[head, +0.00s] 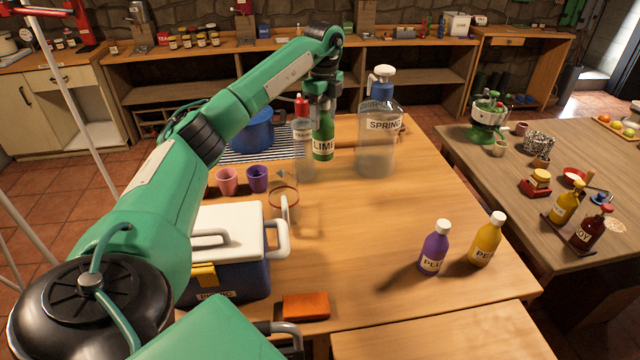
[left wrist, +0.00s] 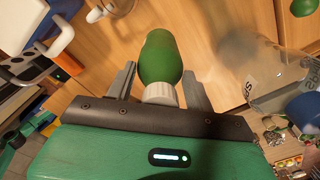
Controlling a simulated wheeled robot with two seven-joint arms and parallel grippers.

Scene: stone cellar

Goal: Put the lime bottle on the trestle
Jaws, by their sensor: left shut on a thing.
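The lime bottle (head: 323,143) is green with a pale label reading LIME. My left gripper (head: 323,104) is shut on its cap end and holds it upright over the far part of the wooden table (head: 360,240), between two clear bottles. In the left wrist view the green bottle (left wrist: 160,58) points away from the left gripper (left wrist: 160,88), with its white cap between the fingers. I cannot tell from the pictures whether the trestle is this table or the second table (head: 475,160) at right. My right gripper is not in view.
A large clear SPRING bottle (head: 377,145) stands right of the lime bottle, and a red-capped clear bottle (head: 303,150) left of it. Plum (head: 434,250) and yellow (head: 486,242) bottles stand at front right. A cooler box (head: 230,250) is at left. The table's middle is clear.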

